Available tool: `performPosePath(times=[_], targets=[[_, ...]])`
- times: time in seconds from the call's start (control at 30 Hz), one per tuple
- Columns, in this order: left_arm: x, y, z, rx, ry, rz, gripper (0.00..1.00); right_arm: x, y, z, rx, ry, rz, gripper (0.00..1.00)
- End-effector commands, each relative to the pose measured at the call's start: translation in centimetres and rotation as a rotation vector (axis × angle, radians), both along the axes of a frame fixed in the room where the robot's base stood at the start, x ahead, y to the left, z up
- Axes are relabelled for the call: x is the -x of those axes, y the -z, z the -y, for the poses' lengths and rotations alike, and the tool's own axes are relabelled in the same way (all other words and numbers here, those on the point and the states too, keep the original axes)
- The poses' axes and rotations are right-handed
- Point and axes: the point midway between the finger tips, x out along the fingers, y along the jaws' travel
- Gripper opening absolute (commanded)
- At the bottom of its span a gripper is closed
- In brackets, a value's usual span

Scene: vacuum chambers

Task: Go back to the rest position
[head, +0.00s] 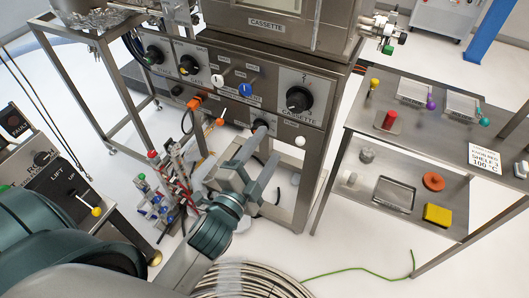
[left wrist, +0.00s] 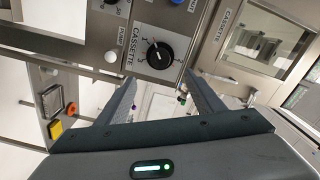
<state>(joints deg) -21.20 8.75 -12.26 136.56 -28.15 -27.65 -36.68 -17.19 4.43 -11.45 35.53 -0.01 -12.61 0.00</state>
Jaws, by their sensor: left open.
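My left gripper (head: 257,153) is open and empty in the head view. Its arm comes in from the lower left, and its fingers point up toward the lower part of the steel control panel (head: 215,62). My right gripper is not in view.
A steel shelf rack (head: 340,165) with small parts stands at the right. A rack of coloured clamps (head: 160,195) is left of the gripper. A coiled hose (head: 250,284) and a green cable (head: 350,269) lie on the floor. A lift console (head: 62,180) is at the left.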

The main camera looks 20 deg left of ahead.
Motion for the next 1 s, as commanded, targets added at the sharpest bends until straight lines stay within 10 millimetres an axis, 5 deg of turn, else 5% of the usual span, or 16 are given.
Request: performPosePath(times=[0.7,0.87,1.0], targets=[[0.1,0.6,0.0,0.004,0.0,-0.011,0.61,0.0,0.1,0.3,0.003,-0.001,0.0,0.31],[-0.6,4.1,0.2,0.029,0.005,-0.069,0.61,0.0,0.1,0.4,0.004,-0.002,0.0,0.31],[-1.3,10.1,0.5,0.075,0.009,-0.17,0.61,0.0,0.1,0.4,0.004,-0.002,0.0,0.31]])
